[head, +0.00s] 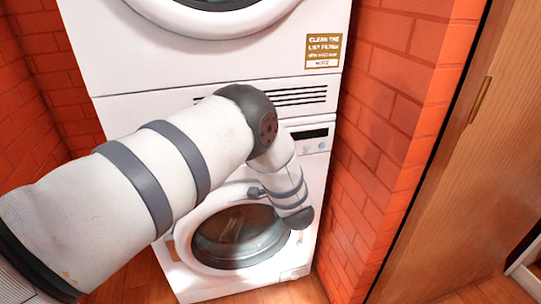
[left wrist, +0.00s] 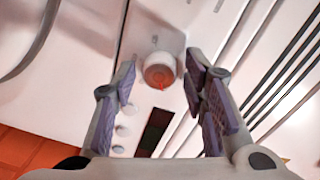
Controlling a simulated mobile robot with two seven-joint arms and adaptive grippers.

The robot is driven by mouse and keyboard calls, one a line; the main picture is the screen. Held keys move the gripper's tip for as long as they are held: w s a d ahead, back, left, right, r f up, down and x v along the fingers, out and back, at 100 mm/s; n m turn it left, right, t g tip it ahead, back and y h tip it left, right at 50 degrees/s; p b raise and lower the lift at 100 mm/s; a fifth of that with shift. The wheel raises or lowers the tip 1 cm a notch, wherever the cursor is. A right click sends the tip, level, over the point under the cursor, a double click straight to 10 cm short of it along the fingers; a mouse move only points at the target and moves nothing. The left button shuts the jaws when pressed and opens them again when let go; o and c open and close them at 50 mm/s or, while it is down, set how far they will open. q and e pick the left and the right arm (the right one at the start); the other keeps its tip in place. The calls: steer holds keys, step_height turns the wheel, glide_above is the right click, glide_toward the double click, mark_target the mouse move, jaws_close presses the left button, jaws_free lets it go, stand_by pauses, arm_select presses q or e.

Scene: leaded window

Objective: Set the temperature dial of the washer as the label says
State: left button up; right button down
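The washer (head: 312,165) stands under a white dryer, and its front panel is partly hidden behind my left arm in the head view. In the left wrist view a round white dial (left wrist: 160,69) with a red pointer mark sits on the panel. My left gripper (left wrist: 161,78) is open, with its two purple-padded fingers on either side of the dial. The right finger in the picture is close to the dial; I cannot tell whether it touches. No temperature label is readable. My right gripper is not in view.
The dryer bears a yellow and white lint filter label (head: 323,50). A dark display (head: 310,134) and small buttons (left wrist: 121,130) are on the washer panel. The round washer door (head: 238,238) is below. Orange brick walls (head: 375,140) stand close on both sides.

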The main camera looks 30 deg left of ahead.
arm_select(q)
steer(key=v, duration=1.2)
steer(key=shift+f, duration=0.1)
steer(key=s+d+f+g+h+p, duration=0.2)
steer(key=s+f+g+h, duration=0.2)
steer(key=s+f+h, duration=0.85)
steer(key=s+d+f+n+g+p, duration=0.1)
steer(key=s+g, duration=0.4)
steer(key=s, duration=1.1)
steer(key=s+d+f+n+g+p, duration=0.1)
steer(key=s+n+g, duration=0.3)
steer(key=s, duration=1.3)
steer(key=shift+d+f+g, duration=0.6)
steer(key=shift+d+f, duration=0.1)
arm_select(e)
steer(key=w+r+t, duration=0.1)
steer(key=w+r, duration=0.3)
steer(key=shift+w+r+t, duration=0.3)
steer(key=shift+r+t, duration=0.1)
